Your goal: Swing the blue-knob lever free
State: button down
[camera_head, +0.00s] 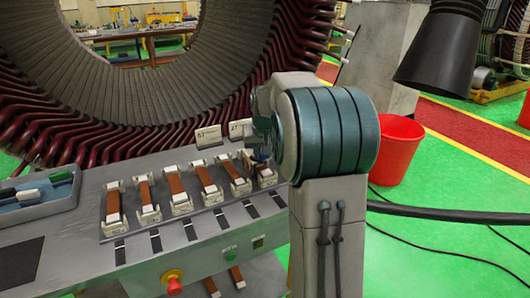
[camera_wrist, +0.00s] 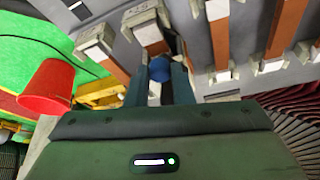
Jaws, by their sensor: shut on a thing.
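In the wrist view the blue knob (camera_wrist: 159,70) of the lever sits between the two fingers of my gripper (camera_wrist: 161,84), which is shut on it. The knob is beside the pale end clamp of a brown bar (camera_wrist: 149,35) on the grey bench. The rest of the lever is mostly hidden by the fingers and the gripper body. In the head view my arm covers the gripper and the knob at the right end of the row of bars.
Several brown bars in pale clamps (camera_head: 181,188) line the grey bench (camera_head: 190,240). The large stator ring (camera_head: 100,100) stands behind. A red bucket (camera_head: 400,150) and cables are on the floor at right.

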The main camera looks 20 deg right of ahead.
jog(key=m, duration=0.1)
jog(key=a+m+h, duration=0.1)
jog(key=m, duration=0.1)
jog(key=a+m+g+h, duration=0.1)
jog(key=m, duration=0.1)
jog(key=shift+s, duration=0.1)
jog(key=shift+a+m, duration=0.1)
jog(key=shift+m, duration=0.2)
dwell(0.4)
jog(key=c, duration=1.3)
grip_release()
jog(key=shift+o, duration=0.2)
jog(key=v, duration=1.4)
jog(key=shift+f, duration=0.1)
jog(key=s+a+f+n+y+p, duration=0.1)
jog(key=s+a+f+n, duration=0.2)
jog(key=s, duration=0.5)
jog(key=s+a+f+n+y+p, duration=0.1)
jog(key=s+a+f+n, duration=0.1)
jog(key=s+f, duration=0.3)
jog(key=s+a+f+n+y+p, duration=0.1)
jog(key=s+a+f+n, duration=0.2)
jog(key=s, duration=1)
jog(key=shift+a+f+n+g+p, duration=0.3)
jog(key=shift+a+f+p, duration=0.1)
jog(key=shift+a+f, duration=0.35)
